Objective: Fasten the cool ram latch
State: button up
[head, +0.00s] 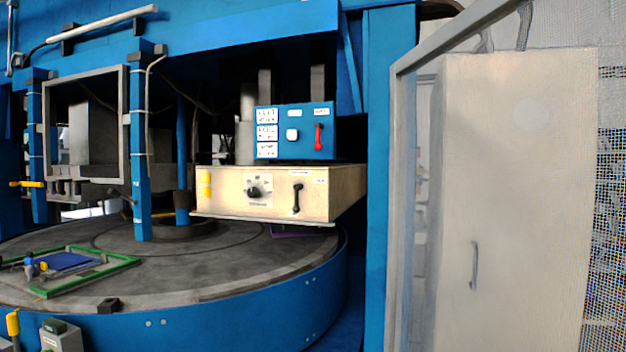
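A blue box (293,131) hangs under the press at the middle of the head view. Right below is a cream box (270,192) with a black latch handle (297,198), also roughly upright, and a black rotary knob (254,192). The labels are too small to read, so I cannot tell which box is the cool ram or whether either latch is fastened. My gripper is not in view.
A large round turntable (190,275) with a blue rim lies below, carrying a green frame (95,283) at left. A blue post (140,170) stands on the left.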

aim_at(318, 146)
jog(key=i+l+u, duration=0.25)
jog(key=i, duration=0.35)
jog(key=i+l+u, duration=0.25)
jog(key=i+l, duration=0.25)
jog(key=i, duration=0.1)
